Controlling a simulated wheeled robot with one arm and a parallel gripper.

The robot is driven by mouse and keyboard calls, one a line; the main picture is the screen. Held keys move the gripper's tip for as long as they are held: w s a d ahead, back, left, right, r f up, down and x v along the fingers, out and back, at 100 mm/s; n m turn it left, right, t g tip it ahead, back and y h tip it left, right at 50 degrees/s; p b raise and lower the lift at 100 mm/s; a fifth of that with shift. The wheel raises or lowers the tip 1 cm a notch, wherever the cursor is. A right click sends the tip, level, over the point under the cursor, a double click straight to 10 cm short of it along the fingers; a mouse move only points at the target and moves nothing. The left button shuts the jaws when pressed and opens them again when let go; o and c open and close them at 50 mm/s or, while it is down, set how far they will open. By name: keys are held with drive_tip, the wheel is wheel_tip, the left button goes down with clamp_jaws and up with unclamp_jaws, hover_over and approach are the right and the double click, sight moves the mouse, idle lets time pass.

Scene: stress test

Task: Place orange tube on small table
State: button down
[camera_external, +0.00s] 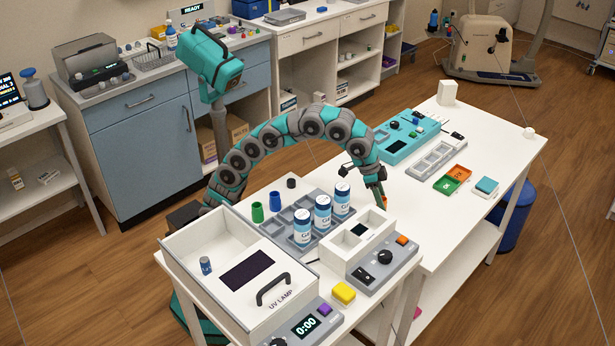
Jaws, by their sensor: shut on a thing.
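My arm arches over the white tables, and my gripper (380,192) points down near the right edge of the nearer table. A small orange piece, which looks like the orange tube (384,203), shows at its fingertips. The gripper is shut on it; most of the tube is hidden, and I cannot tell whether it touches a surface. The nearer, smaller white table (325,277) carries the UV lamp box. A longer white table (425,215) adjoins it on the right.
A white box (340,249), a control panel (385,265) and a yellow block (344,293) stand nearby. The longer table's near part is clear.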

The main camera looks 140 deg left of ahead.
drive_tip(key=shift+r, duration=0.15)
wheel_tip(320, 180, up, 10)
drive_tip(key=p, duration=0.4)
drive_tip(key=shift+n+y, duration=0.3)
drive_tip(key=shift+n, duration=0.5)
drive_tip(key=s+a+f, duration=0.2)
drive_tip(key=a, duration=0.2)
drive_tip(key=s+a+f, duration=0.2)
drive_tip(key=s+a, duration=0.1)
drive_tip(key=s+a+f, duration=0.2)
drive_tip(key=s+a, duration=0.1)
drive_tip(key=a, duration=0.1)
drive_tip(key=shift+s+a+f, duration=0.25)
drive_tip(key=shift+a+f, duration=0.1)
drive_tip(key=shift+f, duration=0.05)
